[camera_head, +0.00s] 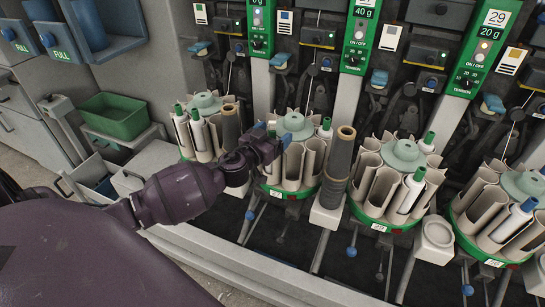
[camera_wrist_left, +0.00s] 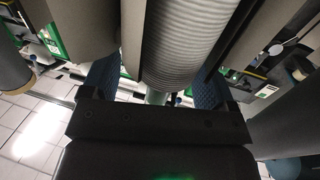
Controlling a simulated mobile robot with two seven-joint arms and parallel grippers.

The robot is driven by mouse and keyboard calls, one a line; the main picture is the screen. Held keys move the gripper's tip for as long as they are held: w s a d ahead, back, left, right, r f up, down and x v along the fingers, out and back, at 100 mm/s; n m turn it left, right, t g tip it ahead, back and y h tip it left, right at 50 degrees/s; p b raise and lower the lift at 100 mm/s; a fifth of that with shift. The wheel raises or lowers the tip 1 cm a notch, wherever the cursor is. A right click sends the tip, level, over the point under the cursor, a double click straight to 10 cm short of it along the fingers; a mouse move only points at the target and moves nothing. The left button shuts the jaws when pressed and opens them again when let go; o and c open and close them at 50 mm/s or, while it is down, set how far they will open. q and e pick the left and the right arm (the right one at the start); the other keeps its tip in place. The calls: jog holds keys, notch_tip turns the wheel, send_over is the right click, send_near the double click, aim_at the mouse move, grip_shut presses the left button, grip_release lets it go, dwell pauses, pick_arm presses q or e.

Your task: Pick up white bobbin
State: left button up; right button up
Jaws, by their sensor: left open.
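White bobbins with green tips stand in the round carousels, such as one (camera_head: 408,193) in the third carousel, one (camera_head: 198,133) in the left carousel and one (camera_head: 325,130) at the right of the second carousel. My left gripper (camera_head: 271,134) is over the front left of the second carousel (camera_head: 293,194), its blue-padded fingers apart. In the left wrist view a pale grey ridged cylinder (camera_wrist_left: 185,45) lies between the open fingers (camera_wrist_left: 155,82); I cannot tell whether it is a bobbin. The arm and fingers hide what stands beneath them. My right gripper is out of view.
Dark cones (camera_head: 338,165) stand upright between the carousels, close to my gripper. Green tension panels (camera_head: 360,35) rise behind. A green bin (camera_head: 113,115) sits at the left. Beige tube walls crowd around the fingers, leaving little free room.

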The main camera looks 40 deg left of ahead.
pick_arm(q)
jog(key=c, duration=0.9)
